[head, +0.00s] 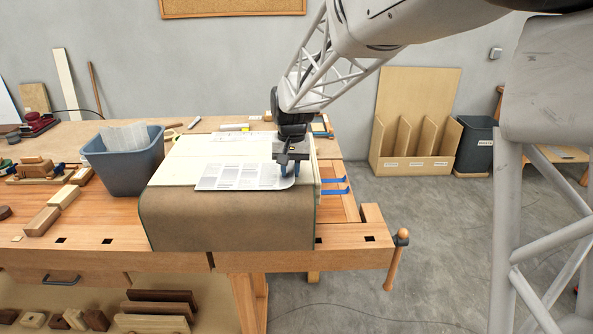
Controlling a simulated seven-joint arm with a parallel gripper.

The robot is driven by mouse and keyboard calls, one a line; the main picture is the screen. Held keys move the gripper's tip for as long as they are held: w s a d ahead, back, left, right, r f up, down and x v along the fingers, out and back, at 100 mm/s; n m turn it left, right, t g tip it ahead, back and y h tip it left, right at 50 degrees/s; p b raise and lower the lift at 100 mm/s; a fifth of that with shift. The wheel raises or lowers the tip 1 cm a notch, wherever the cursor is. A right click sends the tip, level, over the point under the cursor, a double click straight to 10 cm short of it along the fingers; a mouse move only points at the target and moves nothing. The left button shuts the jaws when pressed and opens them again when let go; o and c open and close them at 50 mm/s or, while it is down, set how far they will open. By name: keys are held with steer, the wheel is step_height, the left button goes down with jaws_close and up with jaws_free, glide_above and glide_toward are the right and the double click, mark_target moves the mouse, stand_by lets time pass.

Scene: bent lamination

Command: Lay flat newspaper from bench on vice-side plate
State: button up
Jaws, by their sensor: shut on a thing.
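A flat grey-white newspaper (235,177) with printed columns lies over the front part of a pale cream plate surface (178,170) on the bench. My gripper (287,170) points down at the newspaper's right end and is shut on it, though the fingertips are small and partly dark here. The sheet looks nearly level; I cannot tell whether it touches the surface beneath. Any seam between plates under the paper is hidden. The vice (398,245), with its wooden handle, is at the bench's front right corner.
Another printed sheet (228,137) lies behind. Blue strips (335,185) lie to the right.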

mark_target(262, 169)
steer(key=shift+w+a+f, duration=0.1)
steer(key=shift+w+a, duration=0.6)
steer(key=shift+a, duration=0.6)
steer(key=shift+w+a+f, duration=0.1)
steer(key=shift+w+a, duration=0.55)
steer(key=shift+a, duration=0.7)
steer(key=shift+w+a+f, duration=0.1)
steer(key=shift+w+a, duration=0.6)
steer(key=shift+a, duration=0.6)
steer(key=o, duration=1)
steer(key=shift+c, duration=0.2)
steer(key=shift+r, duration=0.25)
step_height(262, 169, up, 8)
steer(key=shift+d+f, duration=0.15)
steer(key=shift+f, duration=0.1)
